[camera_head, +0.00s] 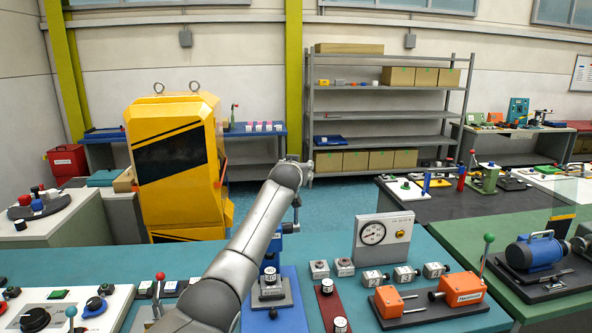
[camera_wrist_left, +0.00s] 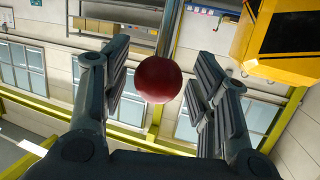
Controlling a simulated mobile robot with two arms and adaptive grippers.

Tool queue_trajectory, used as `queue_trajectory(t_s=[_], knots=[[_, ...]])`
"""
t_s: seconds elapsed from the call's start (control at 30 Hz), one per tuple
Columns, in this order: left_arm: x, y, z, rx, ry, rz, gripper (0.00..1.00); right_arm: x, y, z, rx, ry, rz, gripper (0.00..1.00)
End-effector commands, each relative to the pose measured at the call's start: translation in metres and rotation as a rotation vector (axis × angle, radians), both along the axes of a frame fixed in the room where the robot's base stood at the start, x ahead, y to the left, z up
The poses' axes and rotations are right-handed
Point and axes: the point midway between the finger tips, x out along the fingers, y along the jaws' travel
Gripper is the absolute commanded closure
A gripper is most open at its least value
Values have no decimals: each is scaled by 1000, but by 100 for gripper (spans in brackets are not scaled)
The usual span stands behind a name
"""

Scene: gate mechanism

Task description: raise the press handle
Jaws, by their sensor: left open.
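In the left wrist view a red ball knob (camera_wrist_left: 158,80) on a metal rod (camera_wrist_left: 171,30) appears between the two fingers of my left gripper (camera_wrist_left: 160,68). The fingers are open, with a visible gap on each side of the ball; I cannot tell its exact depth between them. In the head view a press with a blue body (camera_head: 270,262) and dark base stands on a blue plate (camera_head: 290,318) on the bench. My left arm crosses in front and hides much of it. The knob and the fingertips cannot be made out there. My right gripper is not in view.
Right of the press stand a red plate (camera_head: 328,300), a gauge box (camera_head: 384,240), several small grey blocks and an orange device (camera_head: 460,290) with a green-knobbed lever (camera_head: 487,240). A red-knobbed lever (camera_head: 160,280) stands left. A yellow machine (camera_head: 175,165) stands behind the bench.

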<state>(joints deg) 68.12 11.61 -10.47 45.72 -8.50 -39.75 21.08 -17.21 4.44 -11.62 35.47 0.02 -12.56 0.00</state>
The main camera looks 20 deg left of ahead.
Motion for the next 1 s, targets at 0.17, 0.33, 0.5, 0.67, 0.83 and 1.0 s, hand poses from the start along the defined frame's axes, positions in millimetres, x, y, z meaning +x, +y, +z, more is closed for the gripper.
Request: queue_trajectory(t_s=[0.17,0.33,0.5,0.67,0.83,1.0], knots=[[-4,-2,1,0,0,-1,46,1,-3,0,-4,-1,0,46],[-16,-5,3,-1,0,-1,46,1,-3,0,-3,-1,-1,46],[-32,-9,7,0,-1,-1,46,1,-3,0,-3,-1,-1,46],[-49,-14,12,0,-1,0,46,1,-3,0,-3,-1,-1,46],[-69,-20,18,1,-2,0,46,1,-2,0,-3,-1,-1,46],[-89,-25,23,0,-2,0,46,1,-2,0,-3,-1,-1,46]])
